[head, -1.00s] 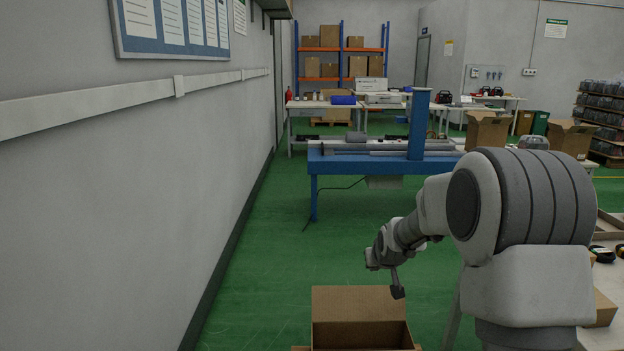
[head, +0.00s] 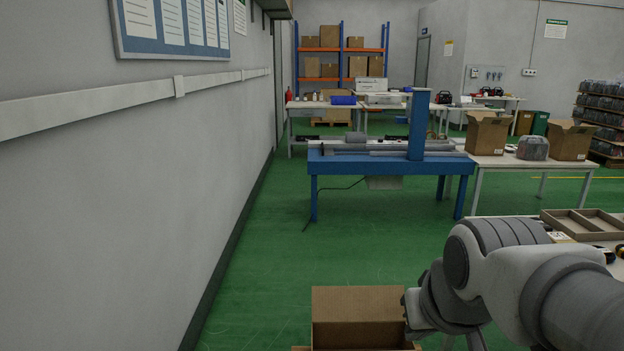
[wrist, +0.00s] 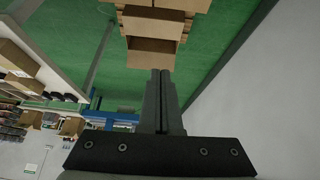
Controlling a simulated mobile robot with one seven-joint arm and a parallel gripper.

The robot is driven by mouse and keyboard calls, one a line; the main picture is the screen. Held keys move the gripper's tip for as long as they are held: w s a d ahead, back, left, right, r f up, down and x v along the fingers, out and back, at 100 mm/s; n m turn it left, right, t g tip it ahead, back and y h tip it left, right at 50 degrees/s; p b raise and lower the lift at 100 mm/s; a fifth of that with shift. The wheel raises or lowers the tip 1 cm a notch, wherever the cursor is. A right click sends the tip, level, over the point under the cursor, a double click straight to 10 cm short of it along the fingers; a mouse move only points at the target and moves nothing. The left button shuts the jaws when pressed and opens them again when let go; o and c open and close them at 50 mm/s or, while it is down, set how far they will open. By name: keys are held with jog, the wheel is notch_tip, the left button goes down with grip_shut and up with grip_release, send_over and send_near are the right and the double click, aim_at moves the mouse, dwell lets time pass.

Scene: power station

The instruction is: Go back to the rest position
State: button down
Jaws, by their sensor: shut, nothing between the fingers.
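My gripper (wrist: 161,75) shows in the wrist view with its two dark fingers together and nothing between them. The open cardboard box (wrist: 152,52) lies beyond the fingertips in that view, apart from them as far as I can tell. In the head view my arm reaches in from the lower right, and its wrist part is beside the right side of the open cardboard box (head: 358,303) on the floor. The fingers do not show in the head view. The box's lower part is cut off by the picture edge.
A work table with a divided brown tray (head: 575,222) stands at the right, partly behind my arm. A blue bench (head: 385,165) stands ahead across the green floor. A grey wall (head: 130,200) runs along the left. The floor between box and bench is clear.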

jog(key=s+f, duration=0.1)
jog(key=s, duration=0.6)
notch_tip(320, 180, up, 21)
jog(key=p, duration=2.1)
jog(key=shift+w, duration=0.25)
jog(key=shift+d+f, duration=0.1)
